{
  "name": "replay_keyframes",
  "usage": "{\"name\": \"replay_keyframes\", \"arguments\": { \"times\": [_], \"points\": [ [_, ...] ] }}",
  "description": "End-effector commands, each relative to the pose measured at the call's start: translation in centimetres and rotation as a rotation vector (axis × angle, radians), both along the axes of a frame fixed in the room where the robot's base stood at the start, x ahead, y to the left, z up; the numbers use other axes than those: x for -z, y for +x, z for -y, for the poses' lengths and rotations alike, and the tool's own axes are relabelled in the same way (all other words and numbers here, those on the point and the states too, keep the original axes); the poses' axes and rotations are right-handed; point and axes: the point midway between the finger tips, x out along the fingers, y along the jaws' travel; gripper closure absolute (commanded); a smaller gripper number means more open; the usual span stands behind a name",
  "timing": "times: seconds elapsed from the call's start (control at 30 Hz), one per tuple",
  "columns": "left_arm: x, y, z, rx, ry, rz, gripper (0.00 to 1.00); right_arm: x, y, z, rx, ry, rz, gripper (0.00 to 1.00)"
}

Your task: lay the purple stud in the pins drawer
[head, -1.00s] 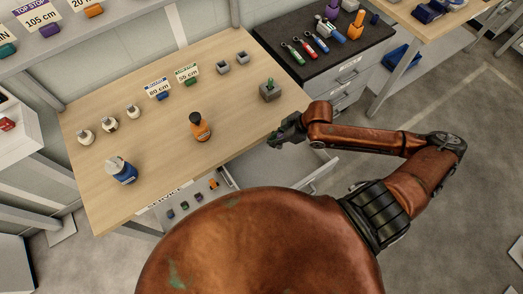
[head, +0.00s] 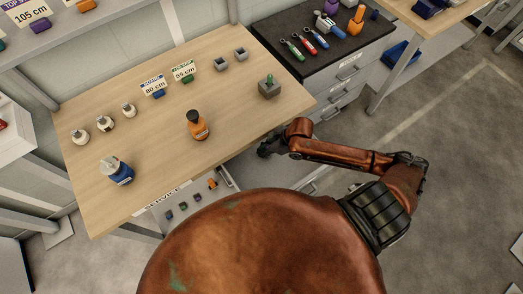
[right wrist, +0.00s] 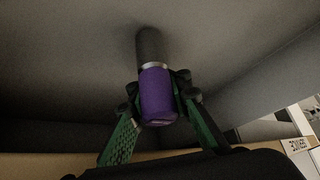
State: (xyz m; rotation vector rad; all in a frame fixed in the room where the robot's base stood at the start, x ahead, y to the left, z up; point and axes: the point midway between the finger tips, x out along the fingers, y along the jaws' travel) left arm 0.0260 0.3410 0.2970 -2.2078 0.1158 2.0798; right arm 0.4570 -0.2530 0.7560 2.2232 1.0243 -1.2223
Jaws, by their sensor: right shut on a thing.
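The purple stud (right wrist: 157,95) is between the green-padded fingers of my right gripper (right wrist: 158,108) in the right wrist view. It has a purple body, a light ring and a dark grey end that meets or nearly meets a grey surface. In the head view my right gripper (head: 268,148) is low at the table's front edge, over the open grey drawer (head: 308,184); the stud cannot be made out there. My own body hides much of this drawer, and I cannot read its name. My left gripper is not in view.
Small coloured pieces (head: 183,206) lie below the table's front edge. A dark cabinet top (head: 345,50) holds tools.

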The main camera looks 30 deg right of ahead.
Motion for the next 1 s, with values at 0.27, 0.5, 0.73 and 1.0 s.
{"name": "replay_keyframes", "arguments": {
  "times": [0.27, 0.5, 0.73, 1.0],
  "points": [
    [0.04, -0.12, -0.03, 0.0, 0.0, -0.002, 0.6, 0.07, 0.05, -0.03, -0.001, 0.001, 0.003, 1.0],
    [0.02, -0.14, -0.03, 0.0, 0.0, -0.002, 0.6, 0.33, 0.01, -0.04, -0.002, 0.001, 0.002, 0.79],
    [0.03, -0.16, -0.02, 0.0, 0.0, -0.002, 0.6, 0.34, 0.0, -0.02, -0.001, 0.001, 0.002, 0.65],
    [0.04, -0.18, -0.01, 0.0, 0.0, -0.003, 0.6, 0.21, 0.01, -0.01, -0.002, 0.001, 0.002, 0.65]
  ]
}}
